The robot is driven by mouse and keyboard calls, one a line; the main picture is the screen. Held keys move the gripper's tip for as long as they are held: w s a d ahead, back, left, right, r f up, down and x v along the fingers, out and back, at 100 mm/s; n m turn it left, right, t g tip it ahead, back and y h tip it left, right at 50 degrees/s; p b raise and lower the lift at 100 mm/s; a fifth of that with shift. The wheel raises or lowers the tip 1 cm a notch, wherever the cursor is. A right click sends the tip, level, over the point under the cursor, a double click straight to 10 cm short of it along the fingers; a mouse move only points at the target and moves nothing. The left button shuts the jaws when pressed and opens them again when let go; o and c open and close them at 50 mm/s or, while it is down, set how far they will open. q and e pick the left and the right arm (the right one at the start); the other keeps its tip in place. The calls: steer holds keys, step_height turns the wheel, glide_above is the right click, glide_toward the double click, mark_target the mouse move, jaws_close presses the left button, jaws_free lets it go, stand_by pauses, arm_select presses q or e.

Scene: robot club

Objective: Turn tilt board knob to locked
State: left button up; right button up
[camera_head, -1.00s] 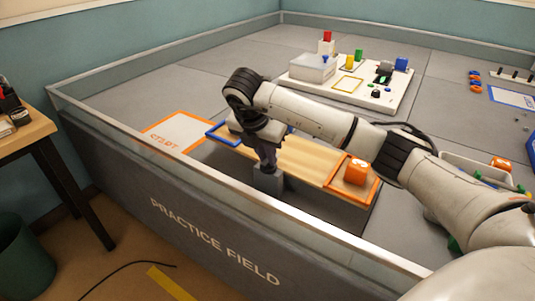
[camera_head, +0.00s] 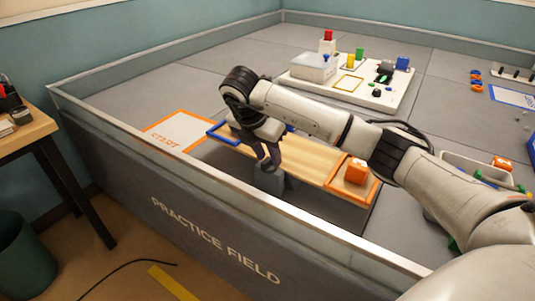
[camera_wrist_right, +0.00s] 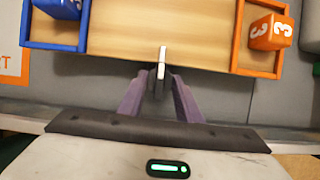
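The tilt board (camera_head: 305,158) is a wooden plank with a blue-framed end on the left and an orange-framed end on the right. An orange numbered cube (camera_head: 356,171) sits in the orange end. The knob (camera_wrist_right: 161,68) shows in the right wrist view as a thin pale bar at the board's near edge, pointing up the picture. My right gripper (camera_head: 268,163) is at a grey block (camera_head: 269,179) at the board's near side. Its fingers (camera_wrist_right: 161,80) are on either side of the knob; whether they press on it is unclear. My left gripper is not in view.
The field wall (camera_head: 200,170) runs along the near side, close to my right gripper. A white board (camera_head: 340,92) with coloured blocks stands behind my arm. A grey tray (camera_head: 470,168) is at the right. A start mat (camera_head: 178,130) lies left of the board.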

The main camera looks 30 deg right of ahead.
steer(key=p+v, duration=0.2)
steer(key=v, duration=0.8)
steer(key=shift+a+r, duration=0.1)
stand_by(0.3)
